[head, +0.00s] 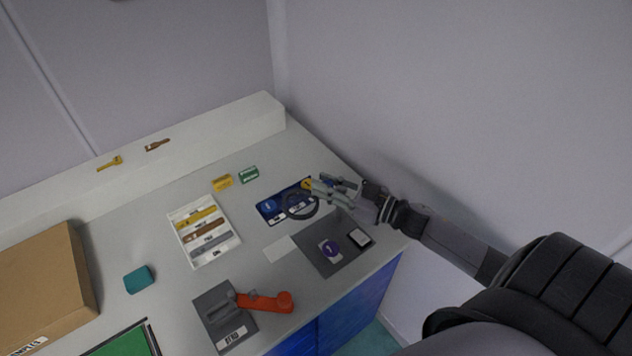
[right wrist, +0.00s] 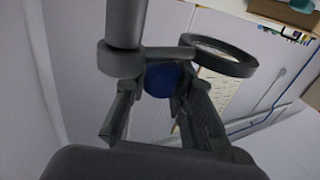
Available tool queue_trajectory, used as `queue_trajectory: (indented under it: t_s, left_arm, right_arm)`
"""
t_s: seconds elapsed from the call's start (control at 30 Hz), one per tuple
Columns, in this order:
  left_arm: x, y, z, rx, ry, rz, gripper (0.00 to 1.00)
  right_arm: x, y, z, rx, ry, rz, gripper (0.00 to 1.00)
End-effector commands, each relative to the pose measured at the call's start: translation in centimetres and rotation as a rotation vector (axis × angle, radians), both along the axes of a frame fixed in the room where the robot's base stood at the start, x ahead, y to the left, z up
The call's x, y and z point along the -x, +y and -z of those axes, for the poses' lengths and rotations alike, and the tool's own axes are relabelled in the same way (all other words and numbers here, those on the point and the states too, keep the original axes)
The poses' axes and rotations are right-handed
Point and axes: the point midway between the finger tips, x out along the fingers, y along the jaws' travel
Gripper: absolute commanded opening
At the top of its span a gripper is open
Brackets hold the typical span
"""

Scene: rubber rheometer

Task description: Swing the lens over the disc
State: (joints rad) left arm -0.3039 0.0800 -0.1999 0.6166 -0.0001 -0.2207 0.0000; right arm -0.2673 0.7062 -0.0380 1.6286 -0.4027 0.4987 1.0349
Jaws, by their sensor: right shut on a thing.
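A dark ring-shaped lens (head: 287,209) is held out on a short arm above the blue tray in the head view. The lens also shows in the right wrist view (right wrist: 222,55), joined to a thick grey post (right wrist: 123,60). My right gripper (head: 318,187) is at the lens's right side. In the right wrist view my right gripper (right wrist: 160,103) is shut on a blue knob (right wrist: 163,79) below the lens arm. A purple disc (head: 331,248) lies on a grey plate (head: 318,263), nearer the front than the lens; the lens is not over it. My left gripper is out of view.
The blue tray (head: 263,217) lies partly under the lens. A grey device with a red-orange handle (head: 265,302) stands at the front, left of the plate. A white tray (head: 223,255) of strips lies further left. The wall is close on the right.

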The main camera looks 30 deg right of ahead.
Motion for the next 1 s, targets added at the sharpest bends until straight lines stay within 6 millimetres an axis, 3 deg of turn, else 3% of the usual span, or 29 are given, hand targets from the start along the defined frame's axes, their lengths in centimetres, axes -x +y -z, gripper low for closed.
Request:
queue_trajectory:
  t_s: [0.2, 0.6, 1.0]
  left_arm:
    - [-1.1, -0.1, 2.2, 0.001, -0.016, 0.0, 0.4]
    - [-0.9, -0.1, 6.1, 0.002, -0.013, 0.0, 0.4]
    - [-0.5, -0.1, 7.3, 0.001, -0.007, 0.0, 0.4]
  right_arm:
    - [0.7, -0.1, 0.4, 0.007, -0.003, -0.201, 0.0]
    - [1.7, -0.2, 0.3, 0.004, -0.003, -0.461, 0.0]
    - [2.1, -0.3, 0.0, 0.0, -0.003, -0.545, 0.0]
